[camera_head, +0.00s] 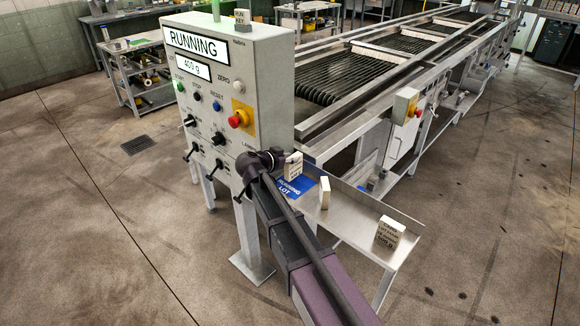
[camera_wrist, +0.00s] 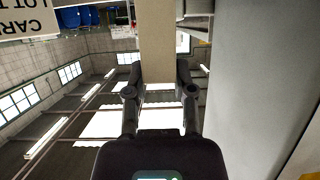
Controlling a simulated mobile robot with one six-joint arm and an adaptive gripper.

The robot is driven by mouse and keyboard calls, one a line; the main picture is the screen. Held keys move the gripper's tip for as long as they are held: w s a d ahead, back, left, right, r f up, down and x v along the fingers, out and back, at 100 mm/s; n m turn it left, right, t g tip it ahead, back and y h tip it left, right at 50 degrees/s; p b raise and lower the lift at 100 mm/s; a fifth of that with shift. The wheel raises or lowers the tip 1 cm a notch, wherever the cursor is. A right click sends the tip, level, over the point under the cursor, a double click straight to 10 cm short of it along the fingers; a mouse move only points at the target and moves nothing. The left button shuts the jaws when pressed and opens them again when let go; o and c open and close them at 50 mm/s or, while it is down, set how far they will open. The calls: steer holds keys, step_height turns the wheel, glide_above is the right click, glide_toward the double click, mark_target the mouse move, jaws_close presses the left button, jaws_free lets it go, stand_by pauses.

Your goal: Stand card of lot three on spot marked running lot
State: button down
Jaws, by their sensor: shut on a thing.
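My gripper (camera_head: 272,160) is at the right side of the control box, beside a small cream lettered card (camera_head: 294,165). In the wrist view my gripper (camera_wrist: 158,88) is shut on a plain beige piece (camera_wrist: 158,42), which appears to be this card; its lot number is not readable. The card shows just above or at the back edge of the blue running-lot spot (camera_head: 291,190); contact is unclear. A second card (camera_head: 325,193) stands right of the spot, edge towards the head camera. A cropped, inverted lettered card (camera_wrist: 25,20) is at upper left in the wrist view.
Another lettered card (camera_head: 390,231) stands near the right end of the metal shelf (camera_head: 358,213). The control box (camera_head: 270,85), with knobs and a red button, rises close left of my gripper. The roller machine (camera_head: 345,75) lies behind. Bare shelf lies between the cards.

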mark_target(286, 167)
steer(key=shift+w+d+f+b, duration=0.1)
steer(key=shift+w+f+b, duration=0.2)
steer(key=shift+f, duration=0.05)
steer(key=shift+f+b, duration=1.45)
steer(key=shift+f, duration=0.25)
steer(key=shift+c, duration=2.2)
jaws_free()
steer(key=shift+r, duration=0.1)
steer(key=shift+r, duration=0.15)
